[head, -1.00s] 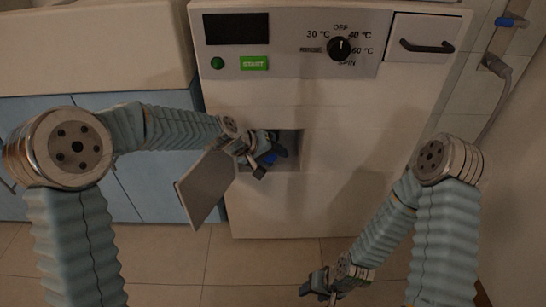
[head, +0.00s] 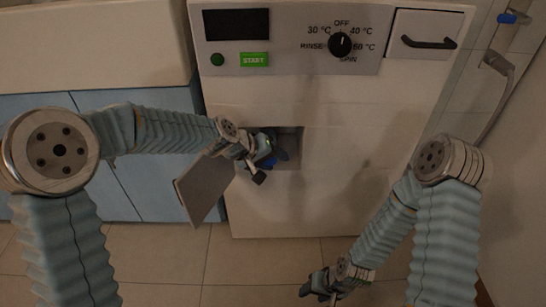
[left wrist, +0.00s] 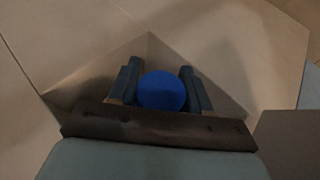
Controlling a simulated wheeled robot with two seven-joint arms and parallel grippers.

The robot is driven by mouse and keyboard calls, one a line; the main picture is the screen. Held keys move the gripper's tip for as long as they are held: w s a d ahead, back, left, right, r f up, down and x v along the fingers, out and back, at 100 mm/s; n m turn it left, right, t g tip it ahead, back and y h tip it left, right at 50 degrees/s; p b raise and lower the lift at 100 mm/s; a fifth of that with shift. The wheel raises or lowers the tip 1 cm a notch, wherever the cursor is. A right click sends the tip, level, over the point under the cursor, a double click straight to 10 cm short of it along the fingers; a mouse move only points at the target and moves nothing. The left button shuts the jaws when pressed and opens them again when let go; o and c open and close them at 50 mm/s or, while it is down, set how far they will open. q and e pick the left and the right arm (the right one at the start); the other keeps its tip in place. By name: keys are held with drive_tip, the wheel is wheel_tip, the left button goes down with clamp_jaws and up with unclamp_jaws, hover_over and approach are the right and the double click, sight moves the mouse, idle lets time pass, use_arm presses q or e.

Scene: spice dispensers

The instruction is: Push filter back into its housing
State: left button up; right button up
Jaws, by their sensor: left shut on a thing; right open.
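The filter (left wrist: 161,91) shows as a round blue knob between my left gripper's fingers in the left wrist view. My left gripper (head: 268,155) is shut on it at the square opening (head: 290,148) low on the washing machine's front. In the head view a bit of blue shows past the fingers; the rest of the filter is hidden, so how deep it sits cannot be told. The grey flap (head: 204,188) hangs open to the left of the opening, beside my left wrist. My right gripper (head: 318,287) is open and empty, low above the floor, away from the machine.
The white machine (head: 345,195) has a control panel with a dial (head: 340,45) and a drawer handle (head: 428,42) at the top. Blue cabinets (head: 150,185) stand to the left. The tiled floor (head: 225,265) in front is clear.

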use_arm(q)
drive_tip(key=shift+s+b, duration=0.35)
drive_tip(key=shift+s, duration=0.75)
drive_tip(key=shift+w, duration=0.2)
drive_tip(key=shift+w, duration=0.3)
drive_tip(key=shift+w+p, duration=0.4)
drive_tip(key=shift+w, duration=0.55)
drive_tip(key=shift+w, duration=0.3)
drive_tip(key=shift+w, duration=0.2)
drive_tip(key=o, duration=1.2)
drive_tip(key=shift+o, duration=0.2)
